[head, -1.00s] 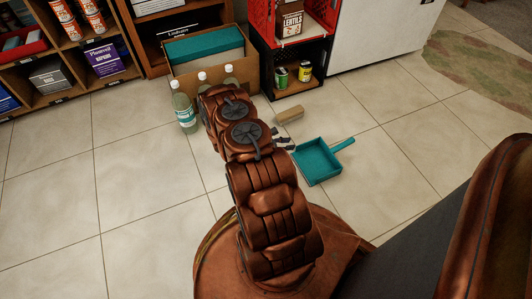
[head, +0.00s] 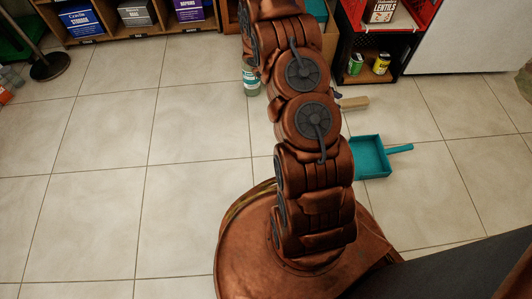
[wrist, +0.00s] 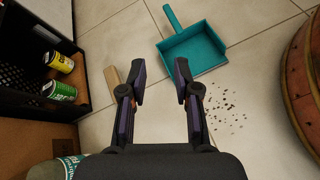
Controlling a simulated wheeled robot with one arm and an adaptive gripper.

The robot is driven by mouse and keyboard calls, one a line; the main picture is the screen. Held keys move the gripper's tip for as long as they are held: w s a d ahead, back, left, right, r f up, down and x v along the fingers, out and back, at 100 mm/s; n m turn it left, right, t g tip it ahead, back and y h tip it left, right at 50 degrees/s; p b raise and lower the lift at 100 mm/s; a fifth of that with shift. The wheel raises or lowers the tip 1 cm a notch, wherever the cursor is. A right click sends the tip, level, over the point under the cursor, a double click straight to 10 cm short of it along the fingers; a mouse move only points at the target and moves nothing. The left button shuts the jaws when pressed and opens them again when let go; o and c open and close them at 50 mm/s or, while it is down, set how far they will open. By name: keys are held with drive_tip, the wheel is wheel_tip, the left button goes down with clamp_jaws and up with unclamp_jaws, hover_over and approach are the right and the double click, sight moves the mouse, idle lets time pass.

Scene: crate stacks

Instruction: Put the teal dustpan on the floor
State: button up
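The teal dustpan (head: 370,158) lies flat on the tiled floor (head: 195,120), just right of my arm in the head view, its handle pointing right. My arm covers its left edge there. In the wrist view the dustpan (wrist: 196,48) lies beyond my fingertips, slightly right of centre, with its handle toward the top. My gripper (wrist: 160,80) is open and empty, with floor showing between its fingers. It is apart from the dustpan.
A wooden block-like brush (head: 353,103) lies near the dustpan. Dark crumbs (wrist: 222,103) are scattered on the floor. A black crate (head: 370,82) with cans and a glass bottle (head: 250,78) stand behind.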

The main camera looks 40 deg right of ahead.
drive_tip(key=a+r+m+y, duration=0.2)
drive_tip(key=a+r, duration=0.6)
drive_tip(key=r, duration=0.1)
drive_tip(key=s+a+r+m+t+y, duration=0.1)
drive_tip(key=s+a+r, duration=0.3)
drive_tip(key=a, duration=0.6)
drive_tip(key=s+a+r+m+t+y, duration=0.1)
drive_tip(key=s+a+r+y, duration=0.3)
drive_tip(key=a, duration=0.7)
drive_tip(key=s+a+r+m+t+y, duration=0.2)
drive_tip(key=s+a+r, duration=0.4)
drive_tip(key=a, duration=0.4)
drive_tip(key=shift+s+a+r+t, duration=0.25)
drive_tip(key=shift+s+t, duration=0.2)
drive_tip(key=shift+t, duration=0.15)
drive_tip(key=shift+r+y, duration=0.1)
drive_tip(key=shift+y, duration=0.2)
